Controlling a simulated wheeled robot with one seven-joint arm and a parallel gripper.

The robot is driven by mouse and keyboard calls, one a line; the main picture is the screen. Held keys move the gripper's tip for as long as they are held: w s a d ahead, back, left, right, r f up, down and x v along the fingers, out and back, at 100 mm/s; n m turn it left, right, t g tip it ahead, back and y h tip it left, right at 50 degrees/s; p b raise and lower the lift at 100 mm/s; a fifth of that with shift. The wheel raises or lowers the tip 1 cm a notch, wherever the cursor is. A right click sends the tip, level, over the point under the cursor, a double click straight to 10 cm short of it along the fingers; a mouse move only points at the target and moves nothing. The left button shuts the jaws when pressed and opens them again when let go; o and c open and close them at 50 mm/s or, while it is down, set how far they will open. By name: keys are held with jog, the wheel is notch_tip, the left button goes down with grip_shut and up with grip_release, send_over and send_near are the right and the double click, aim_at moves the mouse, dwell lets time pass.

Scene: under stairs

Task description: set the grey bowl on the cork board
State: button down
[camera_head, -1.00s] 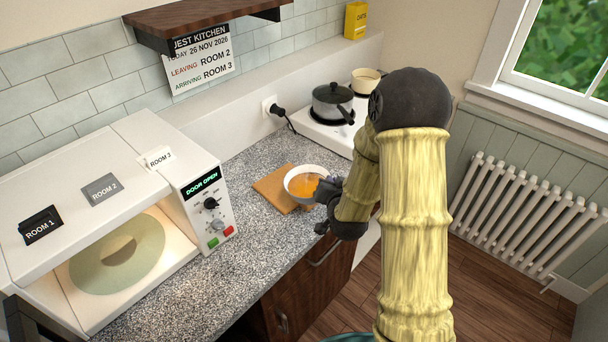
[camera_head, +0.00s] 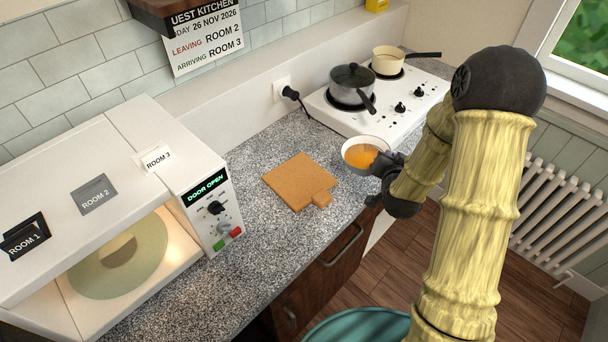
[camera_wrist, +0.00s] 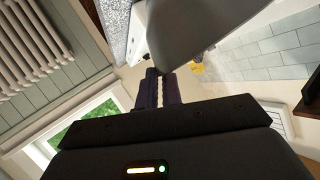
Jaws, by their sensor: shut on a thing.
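The grey bowl (camera_head: 350,159) holds orange contents and is right of the cork board, near the hob. My gripper (camera_head: 379,165) is at the bowl's right side, shut on its rim. In the wrist view the bowl's grey outside (camera_wrist: 195,25) fills the top middle, at the tips of my fingers (camera_wrist: 159,80). The bowl looks level; I cannot tell whether it touches the counter. The cork board (camera_head: 299,180) lies flat and bare on the speckled counter, its short tab pointing to the front.
The hob (camera_head: 330,112) carries a lidded grey pot (camera_head: 352,84) and a cream pan (camera_head: 391,60) behind the bowl. The microwave (camera_head: 95,180), its display reading DOOR OPEN, stands at left. A black plug and cord (camera_head: 291,94) are on the wall. Counter around the board is clear.

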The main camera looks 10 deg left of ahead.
notch_tip(320, 180, up, 4)
jog(key=n+y, duration=0.1)
jog(key=y, duration=0.2)
send_over(322, 186)
jog(key=shift+w+a+f, duration=0.1)
jog(key=shift+f, duration=0.05)
jog(key=shift+f+p, duration=0.35)
jog(key=shift+f, duration=2.55)
jog(key=shift+f+p, duration=0.45)
jog(key=shift+f, duration=1.65)
jog(key=c, duration=1.6)
grip_release()
jog(key=shift+n, duration=0.3)
jog(key=shift+o, duration=0.2)
